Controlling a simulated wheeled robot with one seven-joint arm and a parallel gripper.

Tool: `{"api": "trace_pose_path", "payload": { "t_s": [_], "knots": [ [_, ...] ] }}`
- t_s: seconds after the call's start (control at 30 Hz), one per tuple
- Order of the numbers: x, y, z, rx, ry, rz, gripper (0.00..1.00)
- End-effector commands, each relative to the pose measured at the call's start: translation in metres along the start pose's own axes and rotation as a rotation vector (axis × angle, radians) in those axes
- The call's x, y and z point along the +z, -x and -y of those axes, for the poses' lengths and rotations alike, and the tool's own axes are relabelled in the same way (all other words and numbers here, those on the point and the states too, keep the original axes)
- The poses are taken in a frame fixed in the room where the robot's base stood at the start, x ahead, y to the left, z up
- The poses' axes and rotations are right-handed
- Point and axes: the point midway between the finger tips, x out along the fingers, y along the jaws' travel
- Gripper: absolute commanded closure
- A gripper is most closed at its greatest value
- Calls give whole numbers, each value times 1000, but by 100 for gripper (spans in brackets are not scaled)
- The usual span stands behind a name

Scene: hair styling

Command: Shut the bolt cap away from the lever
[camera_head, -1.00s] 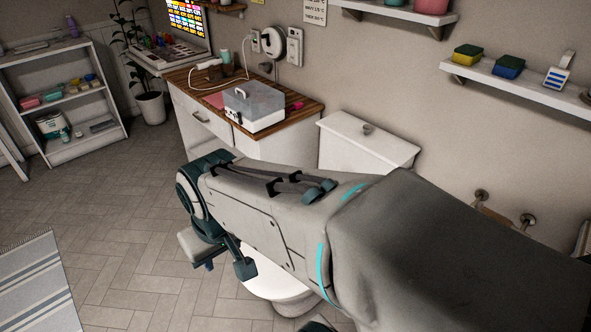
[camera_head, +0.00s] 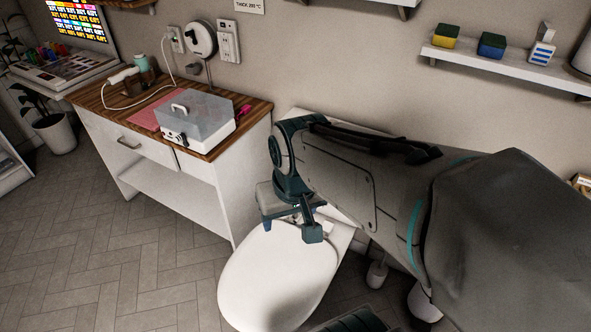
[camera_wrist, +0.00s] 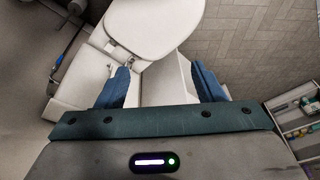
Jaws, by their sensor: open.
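My gripper (camera_head: 290,218) is open and empty above the rear of the white toilet, by its closed-looking lid (camera_head: 275,275). In the wrist view my two blue fingers (camera_wrist: 158,82) point toward the hinge end of the toilet lid (camera_wrist: 155,25). A small shiny part (camera_wrist: 109,69) shows at that end, just beside the left finger; I cannot tell whether it is a bolt cap or whether it is open. The other hinge side is hidden behind my gripper. I cannot make out the lever for certain. My arm covers most of the tank in the head view.
A wooden-topped cabinet (camera_head: 190,165) stands left of the toilet, bearing a grey-lidded box (camera_head: 196,118). A wall shelf (camera_head: 500,70) with sponges hangs at upper right. Open tiled floor (camera_head: 100,260) lies at lower left.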

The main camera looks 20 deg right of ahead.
Motion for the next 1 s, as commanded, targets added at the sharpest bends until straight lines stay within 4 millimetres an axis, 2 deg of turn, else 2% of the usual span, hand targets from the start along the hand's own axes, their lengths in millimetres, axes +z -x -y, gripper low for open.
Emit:
{"api": "trace_pose_path", "payload": {
  "t_s": [0.17, 0.47, 0.7, 1.0],
  "knots": [
    [-42, -39, -6, -50, -119, 26, 38],
    [-132, -130, -42, -72, -410, 51, 38],
    [-194, -222, -79, -15, -600, 39, 38],
    [-253, -348, -129, 119, -760, -23, 38]
  ]
}}
